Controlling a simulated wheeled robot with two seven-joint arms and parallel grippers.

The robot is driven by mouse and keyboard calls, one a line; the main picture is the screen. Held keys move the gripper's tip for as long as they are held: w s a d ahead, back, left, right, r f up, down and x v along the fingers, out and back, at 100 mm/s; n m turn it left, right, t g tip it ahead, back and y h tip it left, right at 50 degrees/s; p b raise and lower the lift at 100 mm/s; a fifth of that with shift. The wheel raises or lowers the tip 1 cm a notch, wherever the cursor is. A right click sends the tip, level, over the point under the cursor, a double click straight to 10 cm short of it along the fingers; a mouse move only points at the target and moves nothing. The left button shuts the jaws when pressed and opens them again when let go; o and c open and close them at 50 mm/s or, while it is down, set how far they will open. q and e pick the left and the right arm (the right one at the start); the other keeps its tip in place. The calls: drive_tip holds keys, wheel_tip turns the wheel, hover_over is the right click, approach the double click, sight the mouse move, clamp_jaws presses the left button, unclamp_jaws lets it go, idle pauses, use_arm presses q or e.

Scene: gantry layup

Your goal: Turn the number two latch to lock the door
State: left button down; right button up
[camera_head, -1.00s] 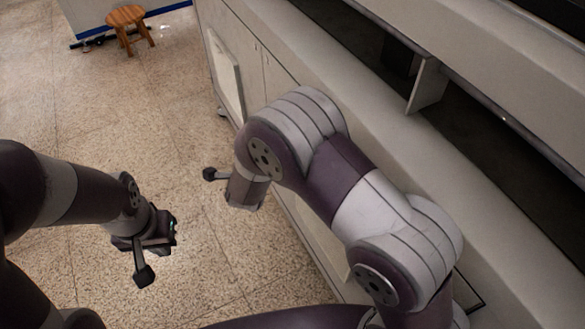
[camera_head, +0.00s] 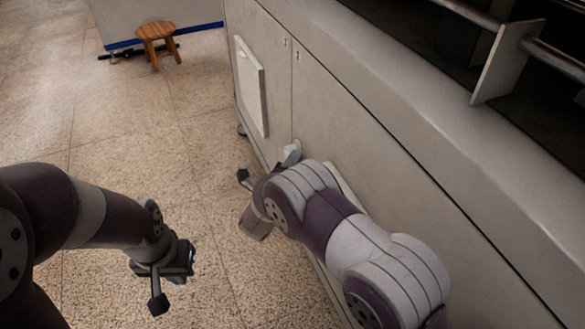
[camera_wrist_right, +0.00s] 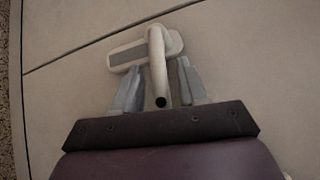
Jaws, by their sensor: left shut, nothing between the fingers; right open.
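The latch shows in the right wrist view as a pale oblong plate (camera_wrist_right: 128,54) on the cabinet door, with a rod-like handle (camera_wrist_right: 157,72) standing out from it. My right gripper (camera_wrist_right: 161,68) is open, with one finger on each side of the handle; contact cannot be told. In the head view, my right arm hides most of that hand. A small pale piece shows by the door just beyond the arm; I cannot tell whether it is latch or finger. My left gripper (camera_head: 180,260) is shut and empty, over the floor at the lower left, away from the cabinet.
The long beige cabinet (camera_head: 345,110) runs along the right, with a raised panel (camera_head: 252,88) on its left door and a ledge above. Small marks flank the door seam. A wooden stool (camera_head: 157,38) stands far back. The tiled floor (camera_head: 120,130) is clear.

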clamp_jaws()
drive_tip(key=shift+w+f+b, duration=0.1)
drive_tip(key=shift+f+b, duration=0.15)
drive_tip(key=shift+b, duration=0.35)
drive_tip(key=m+t+h+b, duration=0.1)
drive_tip(key=m+b, duration=0.1)
drive_tip(key=b, duration=0.2)
drive_tip(key=f+m+t+h+b, duration=0.1)
drive_tip(key=m+b, duration=0.1)
drive_tip(key=b, duration=0.3)
drive_tip(key=w+f+m+t+h+b, duration=0.1)
drive_tip(key=b, duration=0.3)
drive_tip(key=shift+a+f+m+t+b, duration=0.15)
drive_tip(key=shift+f+m+t+b, duration=0.1)
drive_tip(key=shift+m+t+b, duration=0.15)
unclamp_jaws()
